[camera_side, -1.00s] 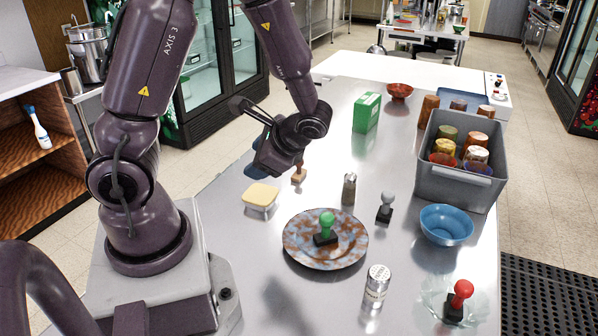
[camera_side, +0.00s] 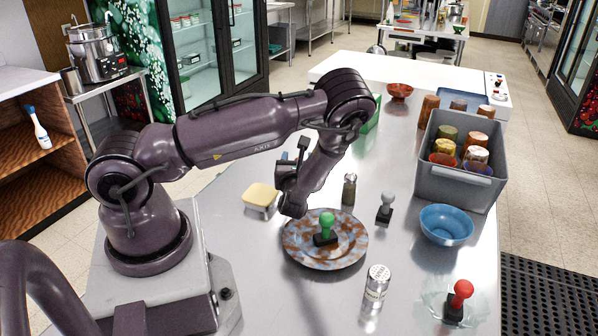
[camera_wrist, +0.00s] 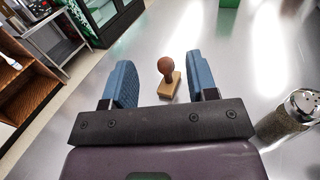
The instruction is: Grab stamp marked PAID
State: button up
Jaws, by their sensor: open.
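A stamp with a brown knob and a tan wooden block (camera_wrist: 170,85) stands upright on the steel counter in the wrist view. My gripper (camera_wrist: 158,74) is open, with its two blue fingers apart and the brown stamp showing in the gap between them, near the tips. In the side view my arm hides this stamp. A green stamp (camera_side: 326,226) stands on the mottled plate (camera_side: 298,255). A grey stamp (camera_side: 385,207) stands on the counter. A red stamp (camera_side: 460,299) stands in a clear glass dish (camera_side: 433,298). No marking is legible on any stamp.
A shaker with a metal top (camera_wrist: 301,103) stands right of my gripper; it also shows in the side view (camera_side: 349,190). Near my arm are a yellow-topped container (camera_side: 260,195) and another shaker (camera_side: 377,283). A blue bowl (camera_side: 446,225) and a grey bin (camera_side: 453,187) of cups stand right.

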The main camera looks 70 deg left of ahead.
notch_tip(320, 180, down, 4)
jog(key=shift+f+x, duration=0.2)
jog(key=shift+x, duration=3.55)
jog(key=c, duration=0.9)
